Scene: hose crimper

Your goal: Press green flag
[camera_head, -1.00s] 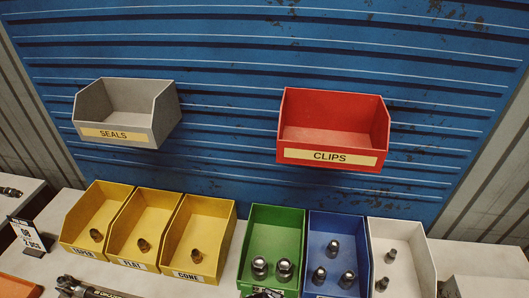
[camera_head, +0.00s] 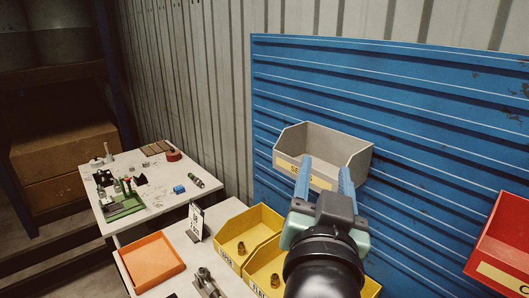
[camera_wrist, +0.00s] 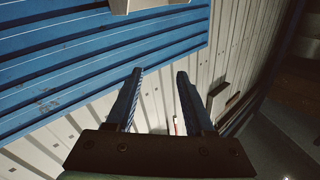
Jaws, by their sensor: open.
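My gripper (camera_head: 325,178) is raised in front of the grey SEALS bin (camera_head: 345,152), with its two blue fingers apart and nothing between them. In the wrist view the open fingers (camera_wrist: 160,76) point towards the blue panel's edge and the pale corrugated wall. I cannot clearly make out a green flag. A small green device (camera_head: 122,205) with upright green parts stands on the far white table at the left, well away from my gripper. It is too small to tell whether any part of it is a flag.
The far table (camera_head: 165,205) also holds a blue block (camera_head: 179,189) and a red round item (camera_head: 173,155). A red bin (camera_head: 505,245) hangs at the right on the blue panel (camera_head: 420,150).

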